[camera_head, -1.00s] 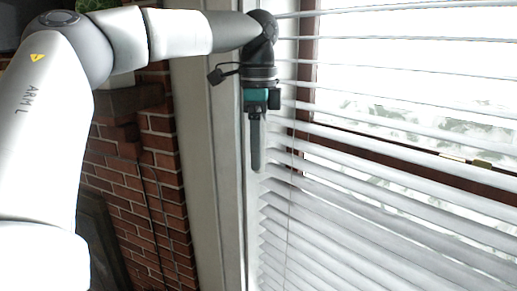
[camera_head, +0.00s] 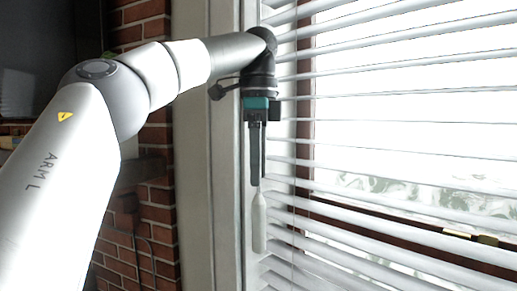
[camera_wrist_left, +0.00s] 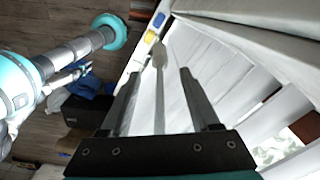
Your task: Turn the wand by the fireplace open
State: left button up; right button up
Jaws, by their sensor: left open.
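The wand (camera_head: 259,222) by the fireplace hangs at the left edge of the window blind (camera_head: 400,150). Its pale, thick lower handle shows just below my left gripper (camera_head: 255,178). In the left wrist view the wand (camera_wrist_left: 159,56) runs between the two fingers of my left gripper (camera_wrist_left: 159,76), with visible gaps on both sides. The fingers are open around it and the handle reaches past the tips. In the head view the fingers hide the wand's part above the handle. The slats are tilted with bright gaps between them.
The brick fireplace wall (camera_head: 136,235) stands left of the pale window frame (camera_head: 195,150), behind my left arm. A thin cord (camera_head: 293,235) hangs in front of the slats, right of the wand. The wrist view shows dark wooden floor (camera_wrist_left: 75,20).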

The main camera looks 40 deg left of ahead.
pick_arm(q)
jog(key=shift+r, duration=1.6)
